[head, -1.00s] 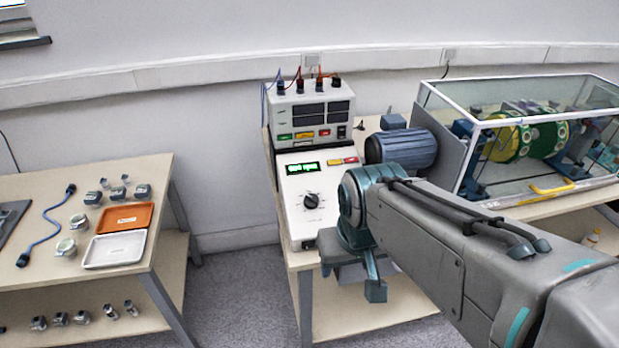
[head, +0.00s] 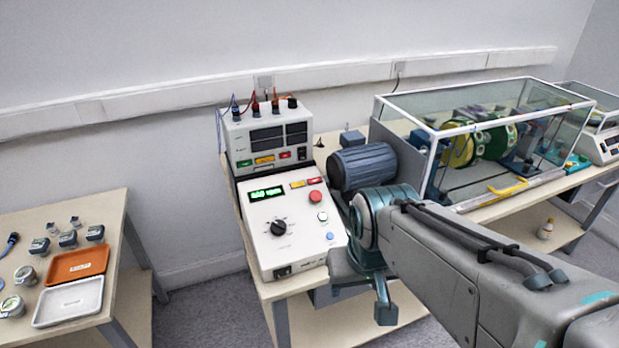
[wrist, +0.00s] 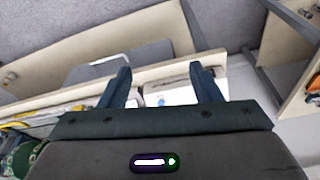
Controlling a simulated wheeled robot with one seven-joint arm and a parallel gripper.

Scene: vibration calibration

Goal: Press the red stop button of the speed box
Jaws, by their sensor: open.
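The speed box (head: 264,239) is a white sloped box with a lit green display (head: 266,193) and a black dial (head: 278,227). Its red stop button (head: 315,196) shows unobstructed at the upper right of its face, below a small red label. My gripper (head: 385,308) is right of and nearer than the box in the head view, apart from the button. In the wrist view my gripper (wrist: 162,82) has its two fingers spread with nothing held. Part of a white box face with a small blue spot (wrist: 161,100) shows between them; the red button is not visible there.
A meter unit with cables (head: 268,137) stands behind the speed box. A blue-grey motor (head: 363,167) and a glass-walled rig (head: 452,188) stand to the right. A side table with an orange tray (head: 78,264) is at left, across a floor gap.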

